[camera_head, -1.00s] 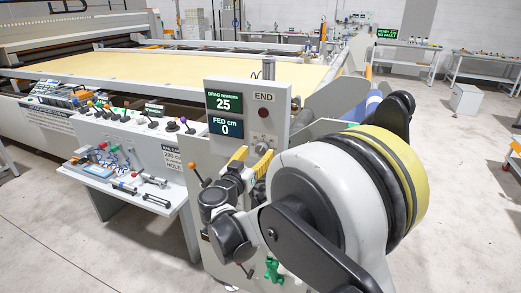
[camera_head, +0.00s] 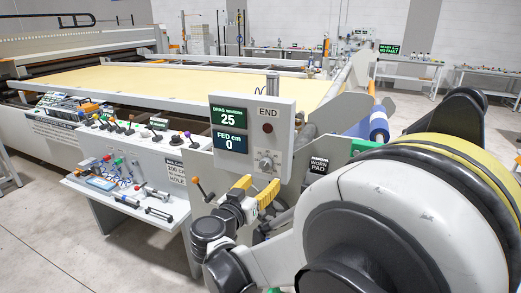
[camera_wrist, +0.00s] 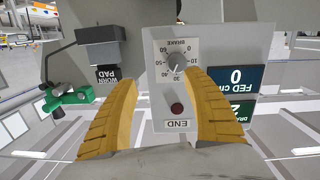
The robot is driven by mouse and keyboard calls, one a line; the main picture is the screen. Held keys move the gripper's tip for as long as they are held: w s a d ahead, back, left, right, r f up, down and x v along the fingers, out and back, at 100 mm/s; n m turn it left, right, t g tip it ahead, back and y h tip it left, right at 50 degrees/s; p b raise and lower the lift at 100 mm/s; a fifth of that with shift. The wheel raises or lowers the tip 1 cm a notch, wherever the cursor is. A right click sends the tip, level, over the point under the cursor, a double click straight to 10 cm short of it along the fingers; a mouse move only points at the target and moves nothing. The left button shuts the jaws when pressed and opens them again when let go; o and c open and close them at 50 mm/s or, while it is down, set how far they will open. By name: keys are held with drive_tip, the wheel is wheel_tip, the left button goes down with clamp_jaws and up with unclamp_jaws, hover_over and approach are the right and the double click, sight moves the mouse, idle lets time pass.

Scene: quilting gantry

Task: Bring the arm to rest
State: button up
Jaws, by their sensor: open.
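My gripper (camera_head: 257,187) has yellow fingers, open and empty, in front of and below the END panel (camera_head: 287,112) in the head view. In the wrist view my gripper (camera_wrist: 160,78) shows its two fingers spread apart, with the panel's brake dial (camera_wrist: 178,62) seen between them. The dial (camera_head: 265,163) also shows in the head view, apart from the fingers. My white and black arm, with a yellow band, fills the lower right of the head view.
A control shelf (camera_head: 140,140) with several levers and a tool tray (camera_head: 105,195) stand left of the panel. A green clamp-like part (camera_wrist: 68,98) and a WORN PAD label (camera_wrist: 107,77) sit near the panel. A blue roll (camera_head: 378,122) lies behind. Floor is clear at lower left.

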drive_tip(key=s+d+n+g, duration=0.1)
drive_tip(key=s+d+g, duration=0.25)
drive_tip(key=d, duration=0.55)
drive_tip(key=s+d+g, duration=0.2)
drive_tip(key=s+d, duration=0.3)
drive_tip(key=d, duration=0.4)
drive_tip(key=s+d+f+n+g+y, duration=0.1)
drive_tip(key=s+d+f+y, duration=0.1)
drive_tip(key=s, duration=0.7)
drive_tip(key=s+d+f+n+g+y, duration=0.1)
drive_tip(key=s+y, duration=0.3)
drive_tip(key=s, duration=0.6)
drive_tip(key=shift+s+d+f+g, duration=0.3)
drive_tip(key=shift+d+f+g, duration=0.25)
drive_tip(key=shift+d+f, duration=0.1)
